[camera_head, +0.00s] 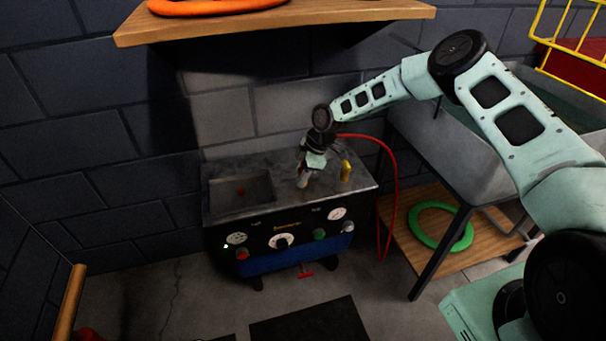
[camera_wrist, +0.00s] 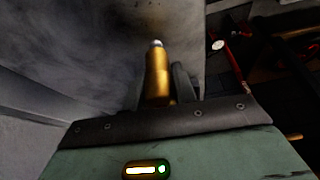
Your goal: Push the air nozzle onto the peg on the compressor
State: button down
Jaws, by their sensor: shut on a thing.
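My gripper (camera_head: 305,174) is just above the right part of the compressor top, pointing down. In the wrist view it is shut on the air nozzle (camera_wrist: 157,76), a brass-yellow cylinder with a silvery tip that sticks out beyond the hand. A dark finger shows right beside it. The compressor (camera_head: 285,236) has a grey top and a dark front with gauges and knobs; its grey top also fills much of the wrist view (camera_wrist: 100,75). I cannot make out the peg, nor whether the nozzle touches it.
A small yellow piece (camera_head: 346,171) stands right of my gripper. A red hose (camera_head: 393,180) arcs from behind the gripper down the compressor's right side. A wooden shelf (camera_head: 280,29) overhangs behind. A sink bench (camera_head: 430,145) is close on the right, with a green ring (camera_head: 440,242) on its lower board.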

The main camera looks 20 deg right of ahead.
jog(key=shift+f+b, duration=0.3)
jog(key=shift+f, duration=0.15)
jog(key=c, duration=1)
grip_release()
jog(key=shift+c, duration=0.2)
